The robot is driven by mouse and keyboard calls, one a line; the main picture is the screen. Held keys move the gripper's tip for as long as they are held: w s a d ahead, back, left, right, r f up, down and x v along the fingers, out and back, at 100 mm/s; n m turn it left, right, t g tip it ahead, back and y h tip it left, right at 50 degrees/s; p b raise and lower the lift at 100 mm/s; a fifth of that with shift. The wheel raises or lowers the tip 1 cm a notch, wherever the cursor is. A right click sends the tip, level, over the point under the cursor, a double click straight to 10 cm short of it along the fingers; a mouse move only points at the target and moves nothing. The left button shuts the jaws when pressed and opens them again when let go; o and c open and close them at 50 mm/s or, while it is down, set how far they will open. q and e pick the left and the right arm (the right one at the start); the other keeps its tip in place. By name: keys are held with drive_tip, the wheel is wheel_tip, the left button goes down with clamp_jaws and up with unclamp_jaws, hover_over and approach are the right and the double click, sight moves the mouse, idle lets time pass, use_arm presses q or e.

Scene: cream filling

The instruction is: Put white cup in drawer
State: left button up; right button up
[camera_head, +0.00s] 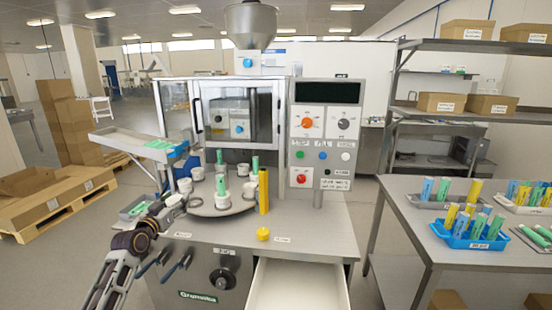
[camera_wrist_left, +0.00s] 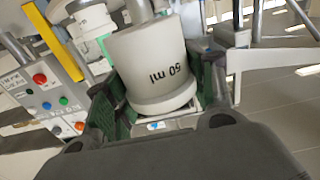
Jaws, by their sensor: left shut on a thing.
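The white cup (camera_wrist_left: 150,65), marked "50 ml", sits between the green-lined fingers of my left gripper (camera_wrist_left: 158,95) in the left wrist view. In the head view my left gripper (camera_head: 176,207) is shut on it at the left edge of the machine's counter, left of the round turntable. The cup is small and partly hidden there. The drawer (camera_head: 297,286) stands open below the counter's front right, and its visible inside is pale and empty. My right gripper is not in view.
The turntable (camera_head: 222,208) carries several white holders and green tubes. A yellow post (camera_head: 264,192) stands at its right, and a yellow cap (camera_head: 263,233) lies on the counter. The counter above the drawer is mostly clear. A side table (camera_head: 400,199) with tube trays stands at the right.

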use_arm(q)
drive_tip(key=s+d+f+p, duration=0.1)
drive_tip(key=s+d+f, duration=0.5)
drive_tip(key=s+f, duration=0.3)
drive_tip(key=s+d+f+p, duration=0.1)
drive_tip(key=s+d+f, duration=0.5)
drive_tip(key=s+f, duration=0.25)
drive_tip(key=s+d+f+n+y+p, duration=0.1)
drive_tip(key=s+d+f+y, duration=0.1)
drive_tip(key=s, duration=0.8)
drive_tip(key=shift+n+y, duration=0.3)
drive_tip(key=shift+n, duration=0.1)
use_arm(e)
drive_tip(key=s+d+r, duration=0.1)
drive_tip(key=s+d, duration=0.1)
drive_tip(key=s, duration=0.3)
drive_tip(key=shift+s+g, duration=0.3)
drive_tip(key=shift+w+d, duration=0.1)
use_arm(q)
drive_tip(key=shift+d+f, duration=0.1)
idle(0.5)
